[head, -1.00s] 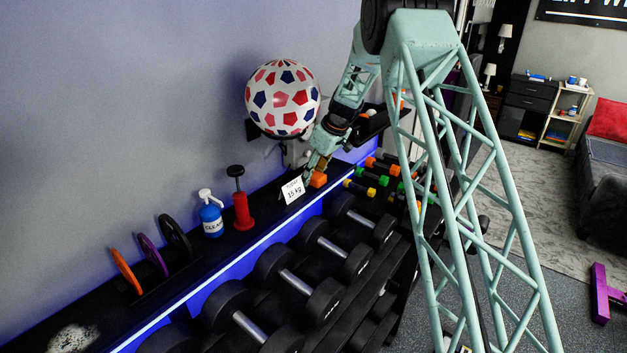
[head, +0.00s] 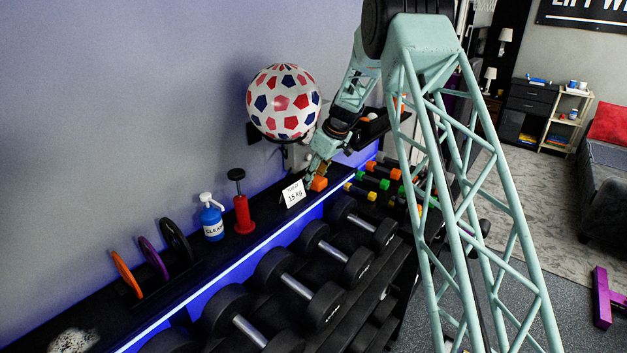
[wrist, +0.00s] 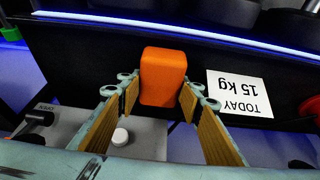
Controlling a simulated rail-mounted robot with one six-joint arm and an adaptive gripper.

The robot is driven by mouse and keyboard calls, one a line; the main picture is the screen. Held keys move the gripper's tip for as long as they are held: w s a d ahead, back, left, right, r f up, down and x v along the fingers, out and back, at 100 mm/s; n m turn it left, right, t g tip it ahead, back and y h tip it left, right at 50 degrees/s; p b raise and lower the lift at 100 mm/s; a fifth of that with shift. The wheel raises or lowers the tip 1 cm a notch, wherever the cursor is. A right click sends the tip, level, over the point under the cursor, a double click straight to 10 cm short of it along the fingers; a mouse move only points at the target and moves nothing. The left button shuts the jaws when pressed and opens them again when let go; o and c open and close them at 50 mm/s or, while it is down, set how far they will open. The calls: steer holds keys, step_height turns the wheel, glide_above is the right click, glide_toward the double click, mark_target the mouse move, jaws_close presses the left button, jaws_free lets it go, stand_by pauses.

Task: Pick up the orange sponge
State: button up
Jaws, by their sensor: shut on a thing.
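The orange sponge (wrist: 163,76) is a small rounded block. In the wrist view it stands between the wood-coloured finger pads of my gripper (wrist: 160,103), which is shut on it. In the head view the sponge (head: 319,184) shows at the tip of my gripper (head: 314,178), over the far part of the black shelf (head: 262,232). I cannot tell whether its underside touches the shelf.
A white "TODAY 15 kg" card (head: 293,193) stands close beside the sponge. A red pump (head: 243,213), a blue cleaner bottle (head: 212,219) and upright plates (head: 152,258) are further along the shelf. A patterned ball (head: 284,102) is above. Dumbbells (head: 298,285) lie below.

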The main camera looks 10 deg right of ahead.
steer(key=shift+r, duration=0.15)
steer(key=shift+w+r, duration=0.1)
steer(key=shift+r, duration=1.6)
steer(key=s+d+b, duration=0.2)
steer(key=s+d, duration=0.9)
steer(key=s, duration=0.2)
steer(key=shift+s+d, duration=0.4)
steer(key=s+a+f+m+b, duration=0.1)
steer(key=s+a+f+m, duration=0.1)
steer(key=s, duration=0.2)
steer(key=s+a+f+m+h+b, duration=0.1)
steer(key=s+a+f+m+b, duration=0.1)
steer(key=s+a+f, duration=0.1)
steer(key=s+a+f+m+t+h+b, duration=0.1)
steer(key=s+a+f+m+b, duration=0.1)
steer(key=s, duration=0.3)
steer(key=shift+a+f+m, duration=0.3)
steer(key=shift+a+f, duration=0.05)
steer(key=shift+m+h, duration=0.4)
steer(key=shift+m, duration=0.3)
steer(key=shift+s+a+f+b, duration=0.2)
steer(key=shift+s+a+b, duration=0.05)
steer(key=shift+s+a, duration=0.35)
steer(key=shift+s+a+f+b, duration=0.25)
steer(key=shift+s+a, duration=0.2)
steer(key=shift+s, duration=0.15)
steer(key=shift+s+a+f+b, duration=0.2)
steer(key=shift+s+a, duration=0.35)
steer(key=shift+s, duration=0.05)
